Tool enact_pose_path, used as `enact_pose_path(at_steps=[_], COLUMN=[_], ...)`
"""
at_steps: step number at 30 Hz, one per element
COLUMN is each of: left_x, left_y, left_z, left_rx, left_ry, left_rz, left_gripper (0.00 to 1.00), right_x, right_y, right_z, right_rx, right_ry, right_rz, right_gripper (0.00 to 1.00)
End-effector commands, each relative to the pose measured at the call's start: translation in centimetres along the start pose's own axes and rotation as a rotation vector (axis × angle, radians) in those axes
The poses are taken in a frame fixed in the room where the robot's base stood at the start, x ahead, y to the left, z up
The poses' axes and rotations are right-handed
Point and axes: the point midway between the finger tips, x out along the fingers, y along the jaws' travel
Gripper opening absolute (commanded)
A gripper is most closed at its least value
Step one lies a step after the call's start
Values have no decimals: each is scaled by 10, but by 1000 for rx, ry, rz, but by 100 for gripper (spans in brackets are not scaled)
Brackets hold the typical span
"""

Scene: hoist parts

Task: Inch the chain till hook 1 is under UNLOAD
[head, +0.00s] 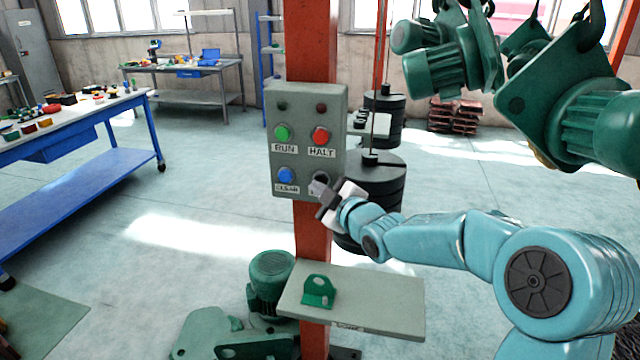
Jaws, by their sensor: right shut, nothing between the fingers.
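A grey control box (308,112) is fixed to a red-orange post (312,40). It bears a green RUN button (282,132), a red HALT button (320,136), a blue CLEAR button (286,175) and a black button (321,177) at lower right, whose label is mostly hidden. My right gripper (320,188) is shut and empty, its tips at or just in front of the black button; I cannot tell whether they touch it. Green motor parts (575,110) hang at upper right. No hook number and no UNLOAD sign can be made out. My left gripper is out of view.
A grey shelf (375,302) on the post holds a small green bracket (318,291). A green motor (270,277) stands on the floor beside it. Black stacked weights (378,172) hang behind the post. A blue workbench (75,115) is at left, with open floor between.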

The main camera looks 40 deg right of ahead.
Motion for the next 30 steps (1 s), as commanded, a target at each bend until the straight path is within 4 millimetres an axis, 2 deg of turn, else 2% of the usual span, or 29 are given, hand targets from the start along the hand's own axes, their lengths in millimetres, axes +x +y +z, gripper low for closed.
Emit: enact_pose_path(at_steps=[30], left_x=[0], left_y=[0], left_z=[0], left_rx=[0], left_ry=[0], left_rz=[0], left_gripper=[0], right_x=[6], right_y=[4], right_z=[4], right_rx=[0], right_ry=[0], right_rz=[0], right_gripper=[0])
